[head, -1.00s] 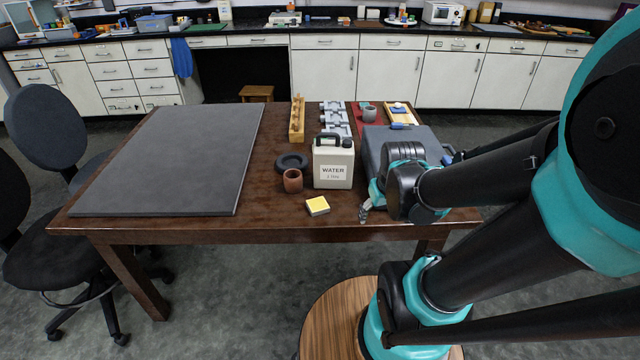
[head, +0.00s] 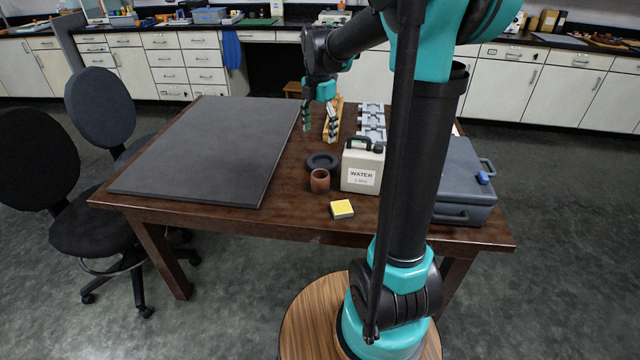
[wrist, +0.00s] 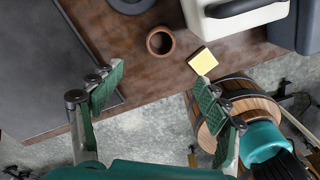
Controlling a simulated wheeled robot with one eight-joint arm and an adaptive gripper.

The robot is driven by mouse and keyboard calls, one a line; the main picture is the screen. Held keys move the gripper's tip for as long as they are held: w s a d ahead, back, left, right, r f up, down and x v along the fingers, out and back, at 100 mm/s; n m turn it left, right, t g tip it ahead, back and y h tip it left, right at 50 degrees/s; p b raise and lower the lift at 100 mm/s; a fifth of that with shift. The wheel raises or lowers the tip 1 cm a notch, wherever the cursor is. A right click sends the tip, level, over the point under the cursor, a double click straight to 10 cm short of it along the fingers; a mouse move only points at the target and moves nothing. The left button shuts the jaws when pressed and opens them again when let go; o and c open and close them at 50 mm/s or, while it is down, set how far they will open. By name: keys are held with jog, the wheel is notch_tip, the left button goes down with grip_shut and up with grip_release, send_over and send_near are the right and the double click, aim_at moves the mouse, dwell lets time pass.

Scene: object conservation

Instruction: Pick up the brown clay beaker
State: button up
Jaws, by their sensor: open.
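The brown clay beaker (head: 320,181) stands upright on the dark wooden table in the head view, near its front edge. In the wrist view the beaker (wrist: 160,42) shows from above, its round mouth open, centred beyond my fingers. My gripper (head: 320,118) is raised above the table in the head view, its two fingers apart and pointing down. In the wrist view my gripper (wrist: 160,82) has its green-padded fingers wide apart with nothing between them. The gripper is clear of the beaker.
A black ring (head: 322,158) lies just behind the beaker. A white water jug (head: 361,172) stands to its right. A yellow-topped block (head: 342,209) lies at front right. A large grey mat (head: 215,145) covers the table's left. A grey case (head: 463,185) sits at right.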

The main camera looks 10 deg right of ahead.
aim_at(320, 174)
notch_tip(320, 174, down, 17)
jog(key=shift+d, duration=0.15)
dwell(0.5)
jog(key=shift+c, duration=0.2)
jog(key=c, duration=1.3)
jog(key=shift+r, duration=0.15)
